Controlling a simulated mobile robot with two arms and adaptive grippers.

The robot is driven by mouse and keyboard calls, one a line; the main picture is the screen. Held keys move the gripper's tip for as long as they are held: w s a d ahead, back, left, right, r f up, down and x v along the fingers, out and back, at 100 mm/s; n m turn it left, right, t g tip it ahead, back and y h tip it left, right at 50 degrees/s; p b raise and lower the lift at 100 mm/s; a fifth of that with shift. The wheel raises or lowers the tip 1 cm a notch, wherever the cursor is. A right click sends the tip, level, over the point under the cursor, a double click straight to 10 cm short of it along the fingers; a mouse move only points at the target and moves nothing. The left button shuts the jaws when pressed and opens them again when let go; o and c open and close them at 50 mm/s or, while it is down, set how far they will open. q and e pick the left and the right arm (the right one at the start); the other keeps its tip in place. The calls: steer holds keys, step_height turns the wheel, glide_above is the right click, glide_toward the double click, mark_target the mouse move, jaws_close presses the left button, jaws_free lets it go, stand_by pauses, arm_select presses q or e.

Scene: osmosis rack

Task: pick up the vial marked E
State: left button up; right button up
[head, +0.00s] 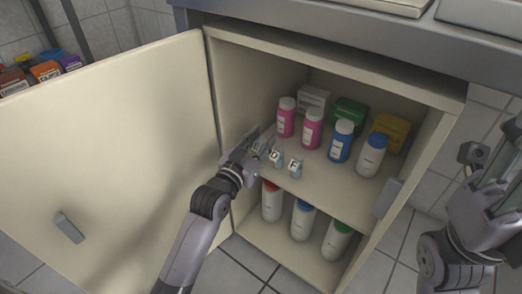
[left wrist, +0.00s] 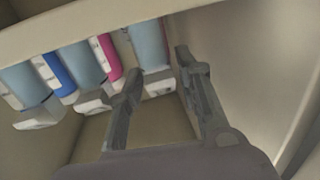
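The vial marked E (head: 259,147) stands at the left end of a short row on the cabinet's upper shelf, partly hidden by my left gripper (head: 249,150). Beside it are a vial with a round letter, too small to read surely (head: 276,157), and the vial marked F (head: 295,165). In the left wrist view a pale blue vial (left wrist: 150,42) lies between the separated fingers of my left gripper (left wrist: 158,66); its letter is not readable there. The fingers look open around it. My right gripper (head: 492,190) is at the right, outside the cabinet; its finger opening is unclear.
Pink bottles (head: 286,118), a blue bottle (head: 341,142) and a white bottle with a blue cap (head: 371,157) stand behind the vials. Several bottles are on the lower shelf (head: 262,227). The open door (head: 120,150) is left of my left arm; the cabinet side wall is close to the gripper.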

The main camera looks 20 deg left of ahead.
arm_select(q)
steer(key=shift+c, duration=0.2)
steer(key=c, duration=0.7)
steer(key=shift+r, duration=0.1)
